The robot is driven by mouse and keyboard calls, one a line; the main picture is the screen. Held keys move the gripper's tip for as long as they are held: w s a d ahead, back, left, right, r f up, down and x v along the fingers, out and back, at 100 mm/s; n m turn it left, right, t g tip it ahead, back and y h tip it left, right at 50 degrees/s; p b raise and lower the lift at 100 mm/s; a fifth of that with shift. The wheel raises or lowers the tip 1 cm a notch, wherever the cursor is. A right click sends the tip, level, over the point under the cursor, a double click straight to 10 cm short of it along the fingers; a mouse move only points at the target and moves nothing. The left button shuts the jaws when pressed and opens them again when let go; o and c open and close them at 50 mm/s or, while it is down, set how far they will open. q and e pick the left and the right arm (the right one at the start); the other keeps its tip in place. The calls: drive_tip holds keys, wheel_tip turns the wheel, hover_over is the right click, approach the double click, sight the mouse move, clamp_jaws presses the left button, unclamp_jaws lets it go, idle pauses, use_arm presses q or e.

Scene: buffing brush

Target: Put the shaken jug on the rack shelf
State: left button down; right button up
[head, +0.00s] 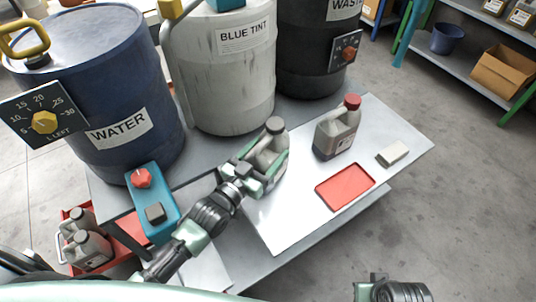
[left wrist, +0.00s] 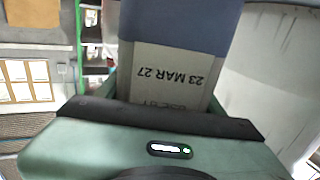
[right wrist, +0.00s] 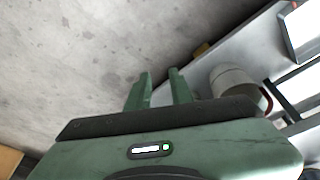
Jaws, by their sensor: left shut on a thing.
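A grey jug with a dark grey cap (head: 275,126) is in my left gripper (head: 262,172), over the left part of the white work board. In the left wrist view the held jug (left wrist: 175,75) fills the middle, with a label reading "23 MAR 27". A second jug, with a red cap (head: 337,130), stands upright on the board, apart from the gripper. The frames do not show which jug was shaken. The rack shelf (head: 462,66) is at the upper right. My right gripper (right wrist: 160,85) is open and empty above the floor.
WATER, BLUE TINT and WASTE drums stand behind. A blue bucket (head: 446,38) and a cardboard box (head: 503,71) are on the rack. Jugs sit in a red crate (head: 62,258). Floor is clear at right.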

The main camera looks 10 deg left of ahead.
use_arm(q)
drive_tip(key=shift+f, duration=0.35)
use_arm(e)
drive_tip(key=shift+s+r, duration=0.1)
drive_tip(key=shift+r, duration=0.5)
use_arm(q)
drive_tip(key=shift+f, duration=0.1)
drive_tip(key=shift+c, duration=1.1)
unclamp_jaws()
drive_tip(key=shift+f, duration=0.15)
use_arm(e)
drive_tip(key=shift+r, duration=0.2)
use_arm(q)
drive_tip(key=shift+s+a, duration=0.1)
drive_tip(key=shift+s, duration=0.2)
drive_tip(key=p+v, duration=0.1)
drive_tip(key=v, duration=1)
drive_tip(key=shift+s, duration=0.15)
use_arm(e)
wheel_tip(320, 180, down, 6)
